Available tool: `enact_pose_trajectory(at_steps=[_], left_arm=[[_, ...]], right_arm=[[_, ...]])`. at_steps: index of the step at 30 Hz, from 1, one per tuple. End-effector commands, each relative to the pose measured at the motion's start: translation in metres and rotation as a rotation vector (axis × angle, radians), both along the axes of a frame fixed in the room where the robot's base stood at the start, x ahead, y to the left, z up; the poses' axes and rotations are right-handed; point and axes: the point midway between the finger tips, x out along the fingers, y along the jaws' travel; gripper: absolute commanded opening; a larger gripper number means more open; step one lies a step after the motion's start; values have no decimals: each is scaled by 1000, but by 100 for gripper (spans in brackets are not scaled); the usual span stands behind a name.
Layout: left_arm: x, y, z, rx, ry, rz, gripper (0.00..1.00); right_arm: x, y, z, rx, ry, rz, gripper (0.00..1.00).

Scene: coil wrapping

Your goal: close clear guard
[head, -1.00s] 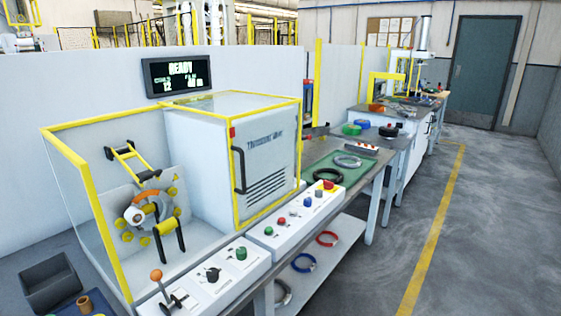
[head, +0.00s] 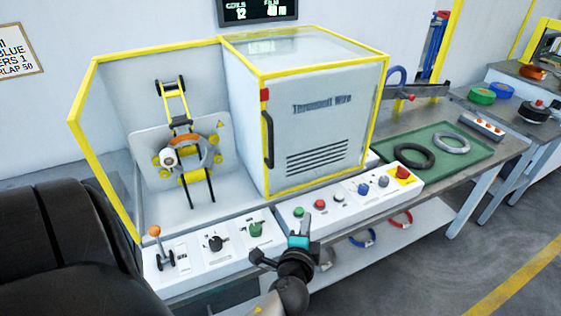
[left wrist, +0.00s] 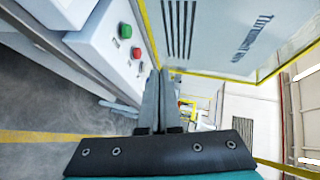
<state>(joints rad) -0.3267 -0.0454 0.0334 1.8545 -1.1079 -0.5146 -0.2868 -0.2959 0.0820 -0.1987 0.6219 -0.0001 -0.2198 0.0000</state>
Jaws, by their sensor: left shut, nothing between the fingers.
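The clear guard (head: 322,62) has a yellow frame and a black upright handle (head: 267,139) on its left front edge. It stands over the white cabinet at the right of the machine. The wrapping station (head: 187,155), with a ring and yellow rollers, is uncovered at the left. My left gripper (head: 305,222) is shut and empty, in front of the control panel, below and right of the handle, apparently clear of it. In the left wrist view its fingers (left wrist: 157,95) are together, and part of the yellow frame (left wrist: 215,75) shows beyond. My right gripper is out of view.
The control panel (head: 330,206) with buttons and a lever (head: 158,245) runs along the machine's front. A green tray (head: 450,165) with two coils lies at the right. A shelf below holds coils. My black body part covers the lower left.

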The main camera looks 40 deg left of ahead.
Motion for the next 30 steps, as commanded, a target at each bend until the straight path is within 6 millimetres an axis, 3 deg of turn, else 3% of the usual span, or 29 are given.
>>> enact_pose_trajectory(at_steps=[1,3,6,9,16,30], left_arm=[[1,9,35,59,-43,22,0],[-1,20,71,136,-89,54,0],[-4,31,107,210,-133,89,0],[-7,36,126,250,-155,110,0],[8,50,132,265,-162,116,0],[75,100,132,261,-162,116,0]], right_arm=[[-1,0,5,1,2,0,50],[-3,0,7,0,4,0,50],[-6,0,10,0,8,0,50],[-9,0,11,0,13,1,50],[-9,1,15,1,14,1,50],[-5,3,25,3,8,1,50]])
